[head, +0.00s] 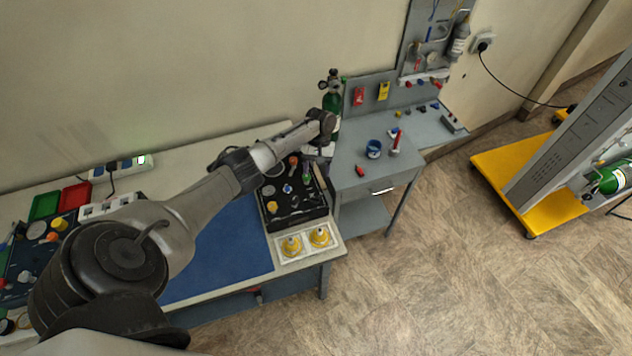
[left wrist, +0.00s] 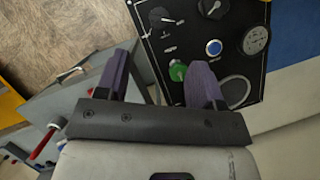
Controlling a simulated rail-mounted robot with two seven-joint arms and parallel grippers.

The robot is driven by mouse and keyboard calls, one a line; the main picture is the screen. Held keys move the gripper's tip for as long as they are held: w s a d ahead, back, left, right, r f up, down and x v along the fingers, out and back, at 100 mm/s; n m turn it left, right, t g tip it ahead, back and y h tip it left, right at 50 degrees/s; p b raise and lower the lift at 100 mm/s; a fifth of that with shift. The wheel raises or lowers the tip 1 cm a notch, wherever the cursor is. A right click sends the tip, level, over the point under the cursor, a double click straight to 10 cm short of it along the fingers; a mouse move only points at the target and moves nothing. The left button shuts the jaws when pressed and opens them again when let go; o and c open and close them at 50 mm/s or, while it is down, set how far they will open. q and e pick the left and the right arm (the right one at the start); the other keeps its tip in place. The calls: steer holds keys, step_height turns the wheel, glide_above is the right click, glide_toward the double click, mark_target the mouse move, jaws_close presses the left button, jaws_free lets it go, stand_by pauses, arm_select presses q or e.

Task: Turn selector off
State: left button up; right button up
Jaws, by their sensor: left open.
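The black trainer panel (head: 283,219) lies at the right end of the bench in the head view. In the left wrist view its face shows a black pointer knob (left wrist: 166,19), a second black knob (left wrist: 213,8), a blue button (left wrist: 214,47), a green knob (left wrist: 178,72) and a round gauge (left wrist: 256,40). I cannot read which knob is the selector. My left gripper (left wrist: 162,64) is open, its two purple fingers over the panel's edge, with the green knob showing between them near the right finger. No contact is visible. My right gripper is not in view.
A grey side table (head: 352,181) with a blue cup (head: 374,149) stands right of the bench. A green cylinder (head: 332,103) stands behind my left wrist. Yellow items (head: 291,245) sit in front of the panel. A blue mat (head: 222,262) lies left of it.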

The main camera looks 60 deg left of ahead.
arm_select(q)
steer(key=v, duration=0.3)
steer(key=shift+w+a+r, duration=0.1)
steer(key=shift+r, duration=0.2)
stand_by(0.6)
